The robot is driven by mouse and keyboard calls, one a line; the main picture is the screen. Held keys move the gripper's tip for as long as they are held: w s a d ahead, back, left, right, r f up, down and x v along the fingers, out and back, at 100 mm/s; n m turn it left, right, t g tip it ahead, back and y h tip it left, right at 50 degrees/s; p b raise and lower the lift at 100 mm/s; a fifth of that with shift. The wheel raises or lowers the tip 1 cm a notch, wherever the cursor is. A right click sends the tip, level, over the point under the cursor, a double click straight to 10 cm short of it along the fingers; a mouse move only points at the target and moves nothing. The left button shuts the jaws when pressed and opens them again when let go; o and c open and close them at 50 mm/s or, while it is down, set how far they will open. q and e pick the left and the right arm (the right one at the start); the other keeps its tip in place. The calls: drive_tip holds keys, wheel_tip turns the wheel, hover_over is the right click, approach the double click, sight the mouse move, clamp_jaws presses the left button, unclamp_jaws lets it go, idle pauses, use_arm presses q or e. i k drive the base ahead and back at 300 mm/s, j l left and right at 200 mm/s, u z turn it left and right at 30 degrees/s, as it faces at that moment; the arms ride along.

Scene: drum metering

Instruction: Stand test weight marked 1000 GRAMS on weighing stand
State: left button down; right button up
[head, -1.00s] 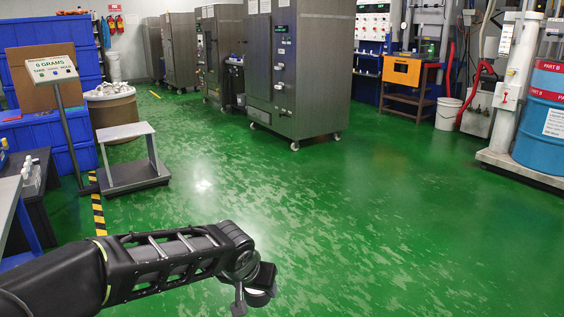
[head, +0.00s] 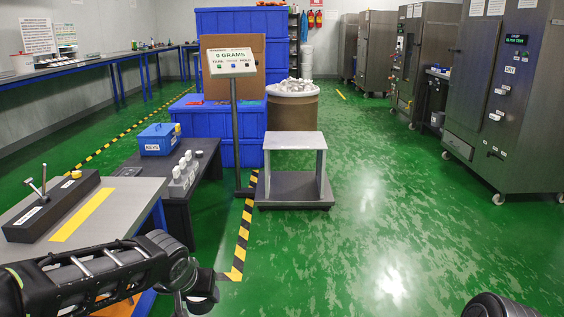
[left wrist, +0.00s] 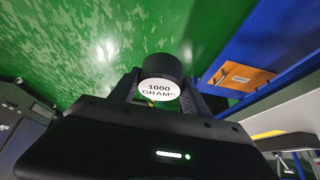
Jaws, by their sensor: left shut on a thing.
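The test weight (left wrist: 160,67) is a short black cylinder with a white face reading "1000 GRAMS". My left gripper (left wrist: 161,86) is shut on it, one finger on each side, above the green floor. In the head view the left gripper (head: 198,296) is at the lower left, partly cut off, well short of the weighing stand. The weighing stand (head: 293,140) has a light grey top plate on two uprights over a dark base; the top is empty. Its post display (head: 231,61) reads "0 GRAMS".
A grey bench (head: 120,200) with a black block (head: 52,208) lies close to my left arm. A dark low table (head: 205,160) carries white-capped bottles and a blue KEYS box (head: 159,139). A brown drum (head: 293,110) stands behind the stand. Green floor right of the stand is clear.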

sight(290, 140)
drive_tip(key=i+z, duration=0.15)
drive_tip(key=i, duration=0.3)
drive_tip(key=i+j+z, duration=0.1)
drive_tip(key=i, duration=0.35)
drive_tip(key=i+j+z, duration=0.15)
drive_tip(key=i, duration=0.3)
drive_tip(key=i+j+z, duration=0.1)
drive_tip(key=i+j, duration=0.15)
drive_tip(key=i, duration=0.2)
drive_tip(key=i+j+z, duration=0.7)
drive_tip(key=j, duration=0.3)
drive_tip(key=i+j+z, duration=0.5)
drive_tip(key=j, duration=0.4)
drive_tip(key=j+z, duration=0.1)
drive_tip(key=j, duration=0.75)
